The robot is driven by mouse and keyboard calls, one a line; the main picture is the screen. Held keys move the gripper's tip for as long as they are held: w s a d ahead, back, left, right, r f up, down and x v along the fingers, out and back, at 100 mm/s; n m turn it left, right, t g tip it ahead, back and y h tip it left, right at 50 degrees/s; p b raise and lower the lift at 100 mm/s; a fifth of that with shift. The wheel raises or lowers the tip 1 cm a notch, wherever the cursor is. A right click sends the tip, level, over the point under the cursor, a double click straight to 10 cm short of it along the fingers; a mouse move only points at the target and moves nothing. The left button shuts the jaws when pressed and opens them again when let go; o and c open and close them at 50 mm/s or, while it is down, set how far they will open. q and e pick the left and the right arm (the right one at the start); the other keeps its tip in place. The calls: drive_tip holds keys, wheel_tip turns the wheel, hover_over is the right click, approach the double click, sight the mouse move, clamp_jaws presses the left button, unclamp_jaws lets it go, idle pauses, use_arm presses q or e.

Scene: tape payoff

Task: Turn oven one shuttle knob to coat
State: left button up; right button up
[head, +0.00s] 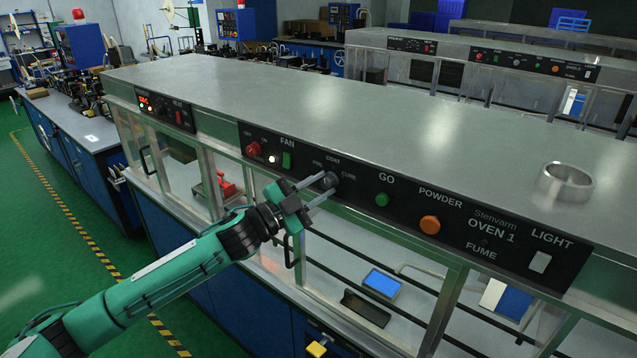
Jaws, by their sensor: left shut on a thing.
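The oven one control panel (460,228) is a black strip along the front edge of the grey oven top, lettered "OVEN 1". The shuttle knob (329,180) is a small dark knob on it, with "COAT" lettered above and "CURE" to its right. My left gripper (322,187) reaches in from the left on a green arm, and its two fingers are closed about the knob. The fingers partly cover the knob, so which way it points cannot be told. My right gripper is not in view.
A metal ring (566,183) sits on the oven top. Glass-fronted bays lie below.

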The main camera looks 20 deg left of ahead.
use_arm(q)
drive_tip(key=shift+m, duration=0.6)
drive_tip(key=shift+g+p, duration=0.3)
drive_tip(key=o, duration=1)
drive_tip(key=shift+c, duration=0.2)
drive_tip(key=shift+s+a+f+b, duration=0.25)
drive_tip(key=shift+s+a+b, duration=0.05)
drive_tip(key=shift+b, duration=0.1)
drive_tip(key=b+v, duration=0.7)
drive_tip(key=v, duration=0.6)
